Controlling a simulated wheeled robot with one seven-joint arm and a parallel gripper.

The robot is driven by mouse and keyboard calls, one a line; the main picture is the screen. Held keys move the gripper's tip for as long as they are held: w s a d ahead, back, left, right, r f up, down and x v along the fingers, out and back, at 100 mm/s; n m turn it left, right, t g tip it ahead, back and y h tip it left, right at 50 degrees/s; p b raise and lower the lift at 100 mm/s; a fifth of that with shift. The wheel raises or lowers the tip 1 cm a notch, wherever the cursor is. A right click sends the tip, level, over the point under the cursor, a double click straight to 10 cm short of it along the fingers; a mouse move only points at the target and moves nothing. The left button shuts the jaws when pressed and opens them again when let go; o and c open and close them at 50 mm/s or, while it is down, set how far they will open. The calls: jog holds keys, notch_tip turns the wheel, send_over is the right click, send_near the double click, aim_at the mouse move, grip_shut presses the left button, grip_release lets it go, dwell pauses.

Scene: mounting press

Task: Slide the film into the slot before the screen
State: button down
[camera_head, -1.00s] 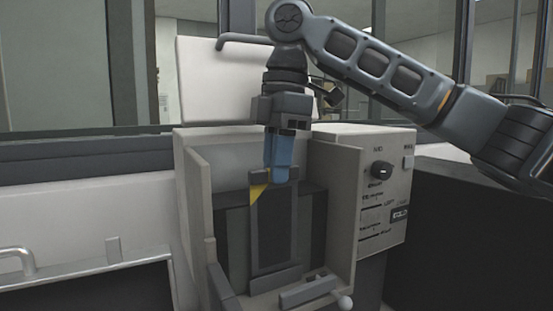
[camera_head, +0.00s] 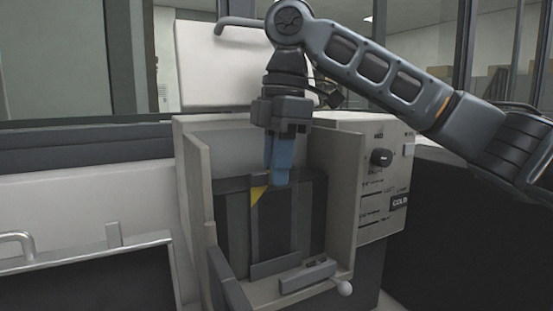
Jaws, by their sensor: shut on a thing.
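The film (camera_head: 277,225) is a dark upright sheet with a yellow corner mark (camera_head: 258,194) at its upper left. It stands inside the open front of the grey press (camera_head: 340,185), in front of a dark panel that I take for the screen (camera_head: 313,215). My gripper (camera_head: 279,184) has blue fingers pointing down and is shut on the film's top edge. A grey bar (camera_head: 275,265) crosses at the film's lower edge. I cannot tell whether the film's bottom edge is inside a slot.
The press has upright side walls, and a small lever with a pale knob (camera_head: 343,288) sits at its lower front. A control panel with a black dial (camera_head: 381,158) is on the right. A raised white lid (camera_head: 205,70) stands behind. A metal-railed dark tray (camera_head: 100,275) is at lower left.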

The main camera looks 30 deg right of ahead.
jog(key=c, duration=1)
grip_release()
jog(key=shift+c, duration=0.2)
jog(key=shift+d+r, duration=0.25)
jog(key=shift+r, duration=1.65)
jog(key=shift+d+r, duration=0.2)
jog(key=shift+r, duration=1.7)
